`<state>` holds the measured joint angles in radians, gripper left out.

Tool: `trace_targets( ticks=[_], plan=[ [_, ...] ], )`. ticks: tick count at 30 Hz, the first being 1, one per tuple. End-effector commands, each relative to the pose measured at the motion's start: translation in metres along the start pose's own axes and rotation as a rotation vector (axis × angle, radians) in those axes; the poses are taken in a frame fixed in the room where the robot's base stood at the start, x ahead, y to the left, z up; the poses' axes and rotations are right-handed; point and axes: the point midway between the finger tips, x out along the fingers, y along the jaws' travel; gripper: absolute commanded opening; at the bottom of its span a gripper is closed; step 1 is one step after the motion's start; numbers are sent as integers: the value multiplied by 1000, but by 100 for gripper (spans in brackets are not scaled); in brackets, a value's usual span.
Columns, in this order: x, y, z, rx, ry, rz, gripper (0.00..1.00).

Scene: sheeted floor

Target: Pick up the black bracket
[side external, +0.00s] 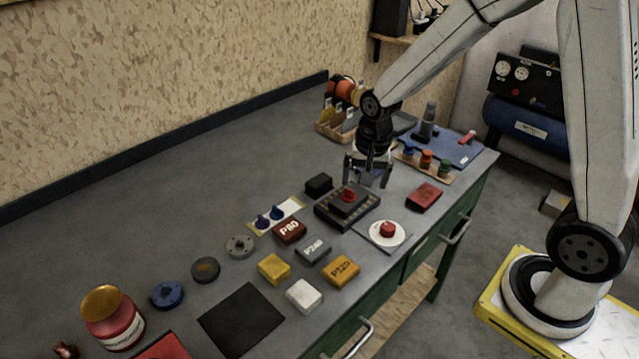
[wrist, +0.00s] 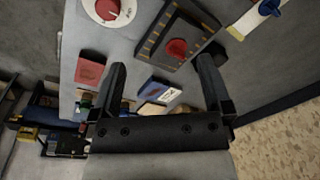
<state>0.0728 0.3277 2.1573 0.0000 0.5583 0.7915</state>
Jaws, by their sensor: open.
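A small black block-like piece (side external: 319,184) sits on the grey bench, just behind and left of a black tray with a red knob. It may be the black bracket; its exact shape is too small to tell. In the wrist view a dark piece (wrist: 215,50) shows beyond the right fingertip, partly hidden by it. My gripper (side external: 368,180) points down above the bench, right of the black piece and behind the black tray.
The black tray (side external: 330,216) stands close in front of my gripper. A white dial (side external: 373,233), a red box (side external: 424,197) and a wooden rack (side external: 437,173) lie nearby. Several coloured blocks and discs fill the nearer bench. The bench left of the black piece is clear.

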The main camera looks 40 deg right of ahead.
Motion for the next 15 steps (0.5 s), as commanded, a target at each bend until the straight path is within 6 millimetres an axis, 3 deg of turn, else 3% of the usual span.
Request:
trace_targets(
  ticks=[9, 15],
  plan=[
    [24, -20, -43, 460, -37, 62, 100],
    [32, -24, -56, 617, -44, 87, 100]
  ],
)
